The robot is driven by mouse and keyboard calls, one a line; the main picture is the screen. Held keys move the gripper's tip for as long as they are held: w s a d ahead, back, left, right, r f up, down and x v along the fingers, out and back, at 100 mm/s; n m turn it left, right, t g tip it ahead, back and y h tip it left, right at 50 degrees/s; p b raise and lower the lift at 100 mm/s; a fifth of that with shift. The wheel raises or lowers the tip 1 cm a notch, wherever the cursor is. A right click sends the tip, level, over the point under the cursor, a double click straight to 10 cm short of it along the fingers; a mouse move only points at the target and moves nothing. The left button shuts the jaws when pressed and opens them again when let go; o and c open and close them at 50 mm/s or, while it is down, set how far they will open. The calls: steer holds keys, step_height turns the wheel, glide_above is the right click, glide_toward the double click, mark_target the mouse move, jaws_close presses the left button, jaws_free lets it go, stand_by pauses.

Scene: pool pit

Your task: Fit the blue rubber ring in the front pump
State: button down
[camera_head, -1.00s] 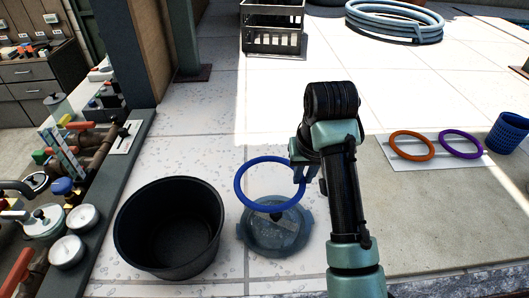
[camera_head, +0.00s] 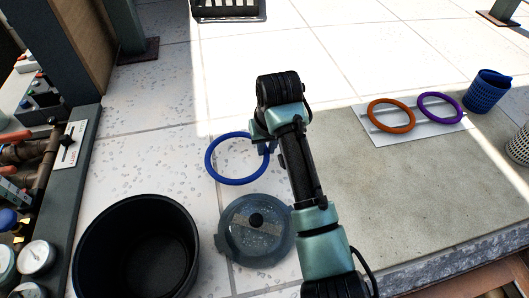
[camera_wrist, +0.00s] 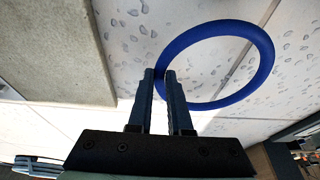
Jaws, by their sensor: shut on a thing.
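The blue rubber ring (camera_head: 237,181) is held in the air by its right side in the head view. My gripper (camera_head: 268,146) is shut on it, and the ring sticks out to the left of the fingers. In the wrist view the ring (camera_wrist: 268,62) reaches up and right from the fingertips (camera_wrist: 160,76), over speckled tiles. I cannot identify the front pump for certain in these frames. A round translucent lid (camera_head: 256,247) with a dark knob lies on the tiles just below the ring in the head view.
A black bucket (camera_head: 84,247) stands left of the lid. Pipes and gauges (camera_head: 36,256) line the left edge. An orange ring (camera_head: 391,128) and a purple ring (camera_head: 440,93) lie on a white sheet at right, near a blue basket (camera_head: 487,92).

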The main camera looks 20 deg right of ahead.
mark_target(267, 154)
steer(key=shift+f, duration=1.6)
steer(key=shift+f, duration=0.15)
steer(key=c, duration=0.8)
jaws_free()
steer(key=shift+c, duration=0.2)
